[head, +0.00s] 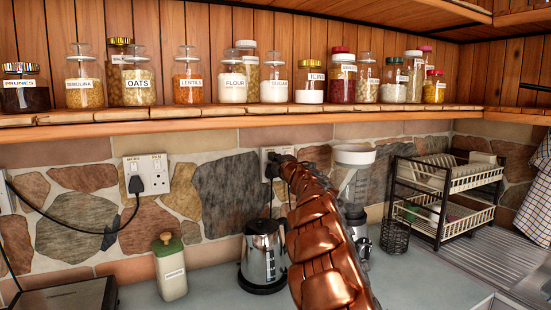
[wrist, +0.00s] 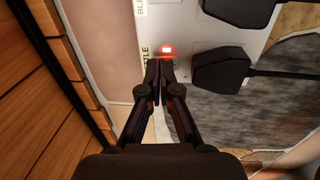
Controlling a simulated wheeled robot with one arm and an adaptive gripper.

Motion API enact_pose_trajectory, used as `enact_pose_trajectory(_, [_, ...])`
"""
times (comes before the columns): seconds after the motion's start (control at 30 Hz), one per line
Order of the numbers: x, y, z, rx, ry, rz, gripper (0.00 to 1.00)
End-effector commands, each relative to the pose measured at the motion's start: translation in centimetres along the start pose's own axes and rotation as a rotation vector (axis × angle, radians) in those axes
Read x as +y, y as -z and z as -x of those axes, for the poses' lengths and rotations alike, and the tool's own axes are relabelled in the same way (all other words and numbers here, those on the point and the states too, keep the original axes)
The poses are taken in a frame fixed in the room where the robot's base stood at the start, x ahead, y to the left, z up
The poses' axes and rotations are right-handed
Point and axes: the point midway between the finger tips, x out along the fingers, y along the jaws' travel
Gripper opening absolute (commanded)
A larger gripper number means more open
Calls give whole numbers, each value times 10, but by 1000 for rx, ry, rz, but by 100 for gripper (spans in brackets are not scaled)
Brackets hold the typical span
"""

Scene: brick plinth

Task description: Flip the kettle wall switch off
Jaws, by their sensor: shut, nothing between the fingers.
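The kettle wall switch (wrist: 166,48) glows red on a white socket plate (wrist: 185,25) in the wrist view. Beside it is a partly hidden label ending in "TLE". My gripper (wrist: 160,66) is shut and empty, its fingertips just below the lit switch in the picture. I cannot tell whether they touch it. In the head view the same socket plate (head: 264,155) is on the stone wall, partly covered by my gripper (head: 277,160) and copper-coloured arm. The steel kettle (head: 263,245) stands on the counter below.
Two black plugs (wrist: 222,72) (wrist: 240,10) sit in the plate, with cables. Another socket (head: 157,168) is to the left. A wooden shelf (head: 220,134) with several jars runs above. A blender (head: 354,156) and dish rack (head: 440,228) stand to the right, a green-lidded canister (head: 172,280) to the left.

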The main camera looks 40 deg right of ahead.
Motion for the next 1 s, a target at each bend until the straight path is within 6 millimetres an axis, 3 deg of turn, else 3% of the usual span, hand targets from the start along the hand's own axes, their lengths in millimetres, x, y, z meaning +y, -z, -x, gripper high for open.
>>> enact_pose_trajectory(0.53, [3,2,-8,3,0,-2,0])
enact_pose_trajectory(1.0, [2,4,3,3,1,2,0])
